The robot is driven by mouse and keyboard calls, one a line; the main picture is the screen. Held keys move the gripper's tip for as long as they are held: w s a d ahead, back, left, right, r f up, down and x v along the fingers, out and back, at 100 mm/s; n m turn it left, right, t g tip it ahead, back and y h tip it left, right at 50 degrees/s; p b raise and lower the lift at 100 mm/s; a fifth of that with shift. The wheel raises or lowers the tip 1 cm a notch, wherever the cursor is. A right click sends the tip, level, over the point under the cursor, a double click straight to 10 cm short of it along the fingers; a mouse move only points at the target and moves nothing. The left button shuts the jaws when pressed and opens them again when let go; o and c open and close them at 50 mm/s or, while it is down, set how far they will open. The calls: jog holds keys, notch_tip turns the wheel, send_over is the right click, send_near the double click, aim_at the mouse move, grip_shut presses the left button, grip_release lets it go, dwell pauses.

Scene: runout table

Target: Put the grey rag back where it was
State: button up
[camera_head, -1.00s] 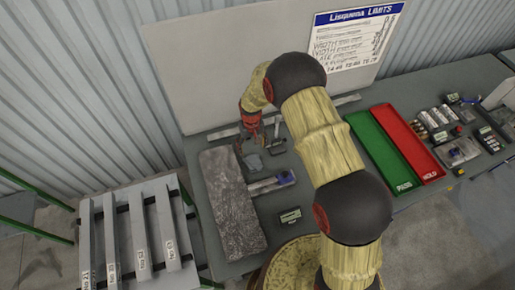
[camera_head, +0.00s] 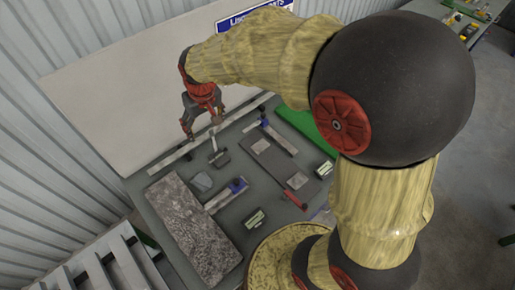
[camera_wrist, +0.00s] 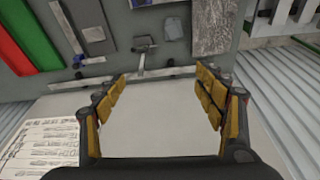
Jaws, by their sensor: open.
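The grey rag (camera_head: 201,181) lies as a small, flat grey patch on the table, beside the upper right edge of the mottled grey slab (camera_head: 192,229). It also shows in the wrist view (camera_wrist: 173,27), left of the slab there and apart from the fingers. My gripper (camera_head: 203,126) is open and empty, raised near the back edge of the table before the pale board. In the wrist view its spread fingers (camera_wrist: 161,76) have only the board between them. Nothing hides the rag.
A hammer-shaped tool (camera_head: 218,154) lies close to the rag. A long metal bar (camera_head: 185,152) runs along the table's back, before the board (camera_head: 110,90). A blue-ended tool (camera_head: 226,195), a dark plate (camera_head: 270,155) and a green tray (camera_head: 298,122) lie to the right.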

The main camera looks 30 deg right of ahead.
jog(key=s+d+r+t, duration=0.1)
jog(key=s+r, duration=0.2)
jog(key=s, duration=0.4)
jog(key=s+d+r+t, duration=0.1)
jog(key=s+r, duration=0.3)
jog(key=s, duration=0.4)
jog(key=s+d+r+m, duration=0.1)
jog(key=s+d+r, duration=0.2)
jog(key=s, duration=0.5)
jog(key=shift+d+r+t, duration=0.15)
jog(key=shift+r+t, duration=0.25)
jog(key=shift+r, duration=0.3)
